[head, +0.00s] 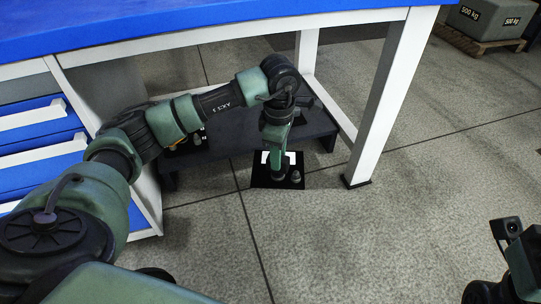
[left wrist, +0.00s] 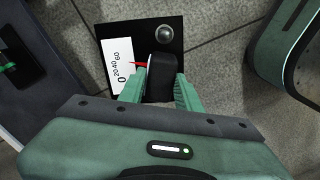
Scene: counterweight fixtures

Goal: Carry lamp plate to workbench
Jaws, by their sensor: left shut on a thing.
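The lamp plate (head: 260,182) is a small black panel with a white gauge and round knobs or lamps, in front of the low shelf under the bench. In the left wrist view the plate (left wrist: 168,24) shows its white 0-20-40-60 scale, red needle and a round metal dome. My left gripper (left wrist: 160,88) is shut on a black block on the plate's face; in the head view it (head: 277,172) points down at the plate. The workbench (head: 180,20) has a blue top and white legs. Part of my right arm shows at the lower right; its fingertips are not visible.
A low dark shelf (head: 318,124) lies under the workbench, with small items partly behind my left arm. A blue drawer unit (head: 40,130) stands at left. A white leg (head: 385,95) is to the right of the plate. Grey 500 kg weights (head: 490,18) stand far right. Floor at centre right is clear.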

